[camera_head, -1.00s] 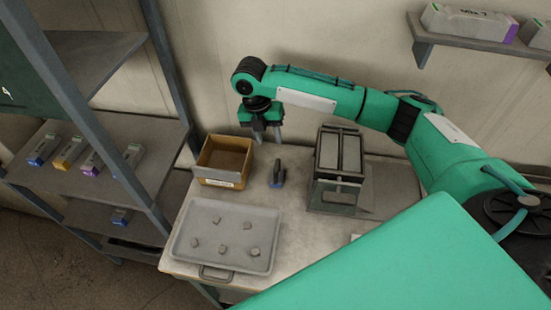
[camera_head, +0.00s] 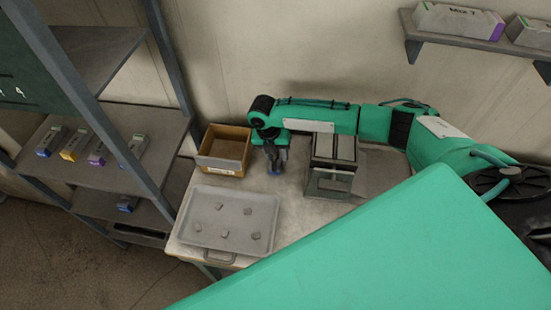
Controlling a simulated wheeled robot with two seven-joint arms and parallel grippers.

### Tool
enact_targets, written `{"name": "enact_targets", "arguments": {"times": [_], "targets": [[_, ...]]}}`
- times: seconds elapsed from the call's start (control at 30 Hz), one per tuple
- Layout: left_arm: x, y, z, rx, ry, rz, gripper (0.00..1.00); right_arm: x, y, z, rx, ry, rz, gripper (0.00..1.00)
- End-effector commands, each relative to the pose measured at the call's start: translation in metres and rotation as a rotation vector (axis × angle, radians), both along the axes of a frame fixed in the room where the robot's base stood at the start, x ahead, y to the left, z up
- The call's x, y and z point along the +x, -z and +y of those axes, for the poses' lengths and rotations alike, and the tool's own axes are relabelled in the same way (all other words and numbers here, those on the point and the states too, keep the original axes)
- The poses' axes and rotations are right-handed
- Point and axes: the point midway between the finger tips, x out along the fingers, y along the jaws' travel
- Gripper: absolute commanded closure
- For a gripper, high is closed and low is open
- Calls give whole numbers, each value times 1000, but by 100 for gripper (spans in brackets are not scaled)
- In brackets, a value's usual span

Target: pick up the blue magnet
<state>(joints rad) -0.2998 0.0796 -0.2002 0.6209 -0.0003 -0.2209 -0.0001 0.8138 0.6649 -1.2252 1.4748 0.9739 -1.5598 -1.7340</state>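The blue magnet (camera_head: 274,171) stands on the table between the cardboard box and the grey metal stand. Only its lower blue part shows clearly. My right gripper (camera_head: 275,162) points down right at the magnet, with its fingers around or just in front of its upper part. The fingers and the magnet overlap in the picture, so I cannot tell whether they are closed on it. My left gripper is not in view.
An open cardboard box (camera_head: 223,151) stands just left of the gripper. A grey metal stand (camera_head: 331,165) is close on its right. A grey tray (camera_head: 229,190) with several small lumps lies in front. Shelves (camera_head: 95,160) with small boxes stand at the left.

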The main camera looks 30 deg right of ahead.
Motion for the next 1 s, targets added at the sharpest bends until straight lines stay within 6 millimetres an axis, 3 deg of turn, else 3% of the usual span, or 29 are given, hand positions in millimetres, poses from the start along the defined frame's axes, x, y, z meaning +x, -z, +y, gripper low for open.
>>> {"name": "enact_targets", "arguments": {"times": [0.33,0.53,1.0], "targets": [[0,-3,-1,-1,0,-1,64,-1,9,-1,0,-1,0,62],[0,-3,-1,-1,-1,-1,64,-1,8,-1,0,0,0,100],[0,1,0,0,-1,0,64,0,0,-1,1,0,-3,100]]}}
